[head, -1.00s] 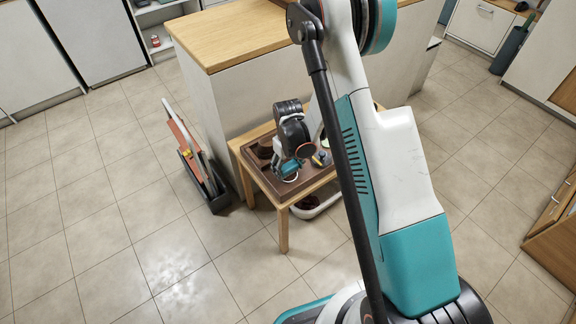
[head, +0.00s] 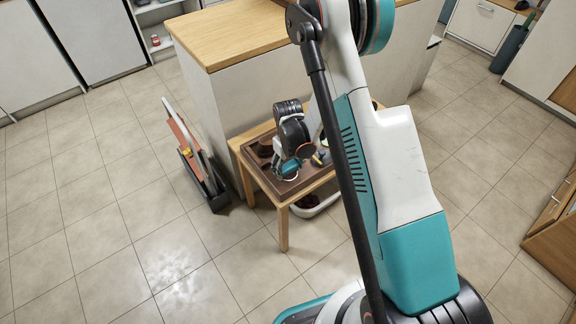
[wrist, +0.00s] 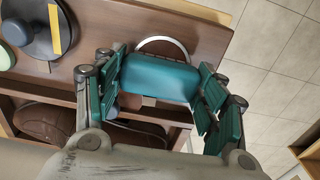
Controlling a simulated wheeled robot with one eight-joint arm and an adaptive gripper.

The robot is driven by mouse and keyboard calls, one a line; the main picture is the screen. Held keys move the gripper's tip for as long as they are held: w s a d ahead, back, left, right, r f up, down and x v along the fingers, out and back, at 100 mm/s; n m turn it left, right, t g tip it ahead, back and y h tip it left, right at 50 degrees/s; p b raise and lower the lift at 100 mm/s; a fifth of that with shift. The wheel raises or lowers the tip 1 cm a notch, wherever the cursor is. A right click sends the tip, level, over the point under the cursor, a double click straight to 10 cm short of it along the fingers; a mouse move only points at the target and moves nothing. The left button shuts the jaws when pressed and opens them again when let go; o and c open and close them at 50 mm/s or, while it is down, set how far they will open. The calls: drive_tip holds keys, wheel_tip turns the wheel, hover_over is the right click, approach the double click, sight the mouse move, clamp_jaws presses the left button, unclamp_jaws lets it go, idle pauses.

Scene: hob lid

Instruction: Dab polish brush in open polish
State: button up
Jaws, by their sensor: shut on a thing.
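My gripper (wrist: 160,95) is shut on a teal block-shaped thing, which looks like the polish brush (wrist: 160,76); its bristles are not clear. In the head view my gripper (head: 287,168) is low over the brown tray on the small wooden table. A round tin with a pale rim, which looks like the open polish (wrist: 163,41), lies just past the brush in the wrist view. The brush hides most of the tin. I cannot tell whether they touch.
The brown tray (wrist: 205,40) has a raised edge. A dark round thing with a yellow strip (wrist: 55,30) lies to the left. The wooden table (head: 283,230) stands against a counter (head: 225,52). A rack (head: 213,190) stands on the floor left of it; floor in front is clear.

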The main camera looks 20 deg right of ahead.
sight(288, 165)
idle(0.5)
drive_tip(key=shift+r+p, duration=1.65)
drive_tip(key=shift+r, duration=1.85)
drive_tip(key=s+r+m, duration=0.1)
drive_tip(key=s+r, duration=0.1)
drive_tip(key=r, duration=0.4)
drive_tip(key=s+r+m, duration=0.2)
drive_tip(key=s+r, duration=0.1)
drive_tip(key=r, duration=0.3)
drive_tip(key=shift+s+r+m, duration=0.3)
drive_tip(key=shift+r, duration=0.05)
